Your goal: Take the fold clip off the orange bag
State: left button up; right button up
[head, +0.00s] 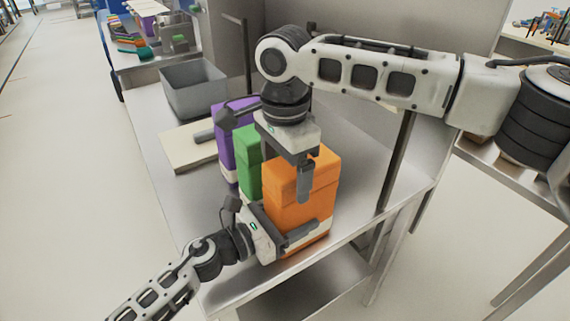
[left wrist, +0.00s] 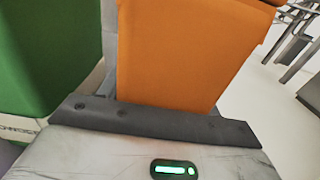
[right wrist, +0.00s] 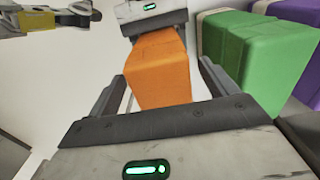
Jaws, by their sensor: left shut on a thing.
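The orange bag (head: 285,215) stands upright at the front of the metal table, with a pale band near its base. My left gripper (head: 292,238) is shut on its lower part; the left wrist view shows the orange face (left wrist: 185,50) close in front of the palm. My right gripper (head: 292,175) is above the bag, pointing down. One dark finger hangs over the bag's upper face. In the right wrist view its fingers are spread wide, with the orange bag (right wrist: 160,70) showing between them. I cannot make out a fold clip; the right gripper covers part of the bag's top.
A green bag (head: 248,160) and a purple bag (head: 226,140) stand in a row behind the orange one. A cream board (head: 185,150) and a grey bin (head: 194,90) are farther back on the table (head: 365,165). The table right of the bags is clear.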

jog(key=c, duration=1.1)
jog(key=shift+o, duration=0.2)
jog(key=shift+r, duration=0.2)
jog(key=shift+r, duration=0.9)
jog(key=shift+r, duration=2)
pick_arm(q)
jog(key=o, duration=1.5)
jog(key=shift+c, duration=0.2)
